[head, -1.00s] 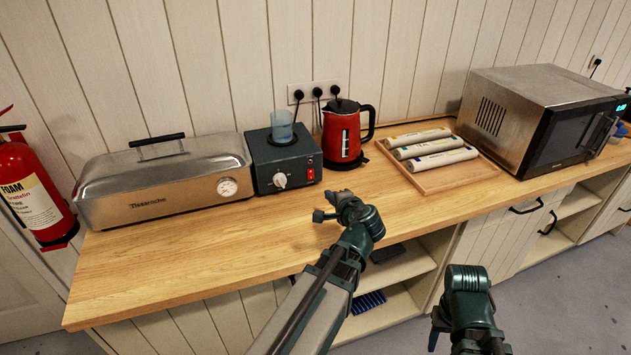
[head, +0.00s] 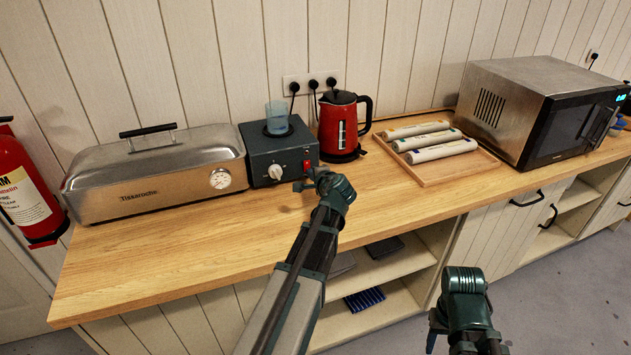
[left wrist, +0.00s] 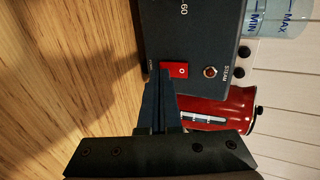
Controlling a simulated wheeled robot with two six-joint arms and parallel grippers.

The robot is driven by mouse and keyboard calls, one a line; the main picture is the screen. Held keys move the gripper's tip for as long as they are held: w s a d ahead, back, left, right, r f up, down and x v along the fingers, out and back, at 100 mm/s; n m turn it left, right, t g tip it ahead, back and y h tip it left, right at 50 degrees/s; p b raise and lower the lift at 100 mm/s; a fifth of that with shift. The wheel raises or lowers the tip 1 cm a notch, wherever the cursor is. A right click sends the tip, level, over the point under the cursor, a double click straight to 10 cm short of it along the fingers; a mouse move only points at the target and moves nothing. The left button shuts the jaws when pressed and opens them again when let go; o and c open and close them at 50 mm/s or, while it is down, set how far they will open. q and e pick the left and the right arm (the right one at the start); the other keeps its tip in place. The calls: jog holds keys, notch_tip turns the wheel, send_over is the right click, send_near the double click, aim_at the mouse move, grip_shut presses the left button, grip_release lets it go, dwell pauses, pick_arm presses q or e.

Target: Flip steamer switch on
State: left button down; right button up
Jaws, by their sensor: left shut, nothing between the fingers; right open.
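The steamer's dark control box (head: 283,153) stands on the wooden counter, with a white knob (head: 275,172) and a small red rocker switch (head: 307,164) on its front. In the left wrist view the red switch (left wrist: 179,70) carries a white mark, next to a small red lamp (left wrist: 210,72) labelled STEAM. My left gripper (head: 304,185) is shut and empty just in front of the switch. Its fingertips (left wrist: 160,84) are at the switch's edge and cover part of it; I cannot tell whether they touch. My right gripper (head: 437,318) is open, low in front of the counter.
A steel steamer chest (head: 155,175) stands left of the box, a red kettle (head: 338,127) right of it. A wooden tray (head: 440,172) with rolls and a microwave (head: 540,110) stand further right. The front left of the counter (head: 170,240) is clear.

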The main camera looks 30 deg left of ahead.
pick_arm(q)
jog(key=shift+w+a, duration=0.2)
jog(key=shift+w+a+f, duration=0.1)
jog(key=shift+a, duration=0.05)
dwell(0.3)
jog(key=shift+r, duration=0.2)
jog(key=shift+r+p, duration=0.7)
jog(key=shift+p, duration=0.05)
